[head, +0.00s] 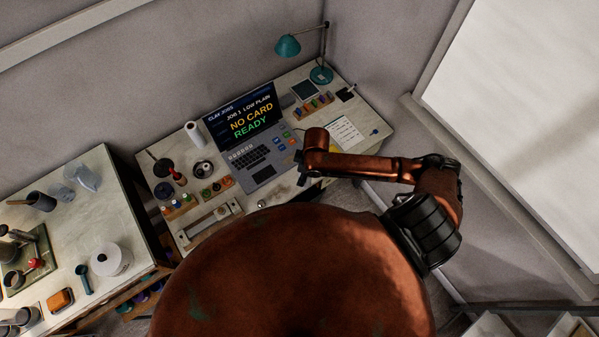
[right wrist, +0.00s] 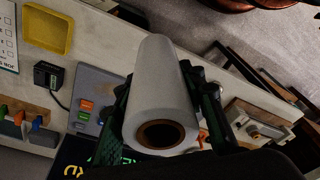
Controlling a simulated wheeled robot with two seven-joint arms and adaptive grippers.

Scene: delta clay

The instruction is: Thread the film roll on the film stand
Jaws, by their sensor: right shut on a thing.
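In the right wrist view, my right gripper (right wrist: 163,88) is shut on a white film roll (right wrist: 158,65), one finger along each side. The roll's near end shows a brown hollow core. In the head view, my right gripper (head: 302,172) is over the desk near the laptop's right edge; the held roll is hidden there. A dark round base with a thin rod (head: 163,166), perhaps the film stand, is at the desk's left, apart from the gripper. A white upright cylinder (head: 194,134) stands beside it. My left gripper is not in view.
The laptop (head: 262,172) fills the desk's middle, its screen reading NO CARD READY. A teal lamp (head: 288,46) stands at the back right. Small jars in a wooden rack (head: 180,208) and a slotted frame (head: 212,224) lie at the front left. A yellow tray (right wrist: 48,30) shows in the wrist view.

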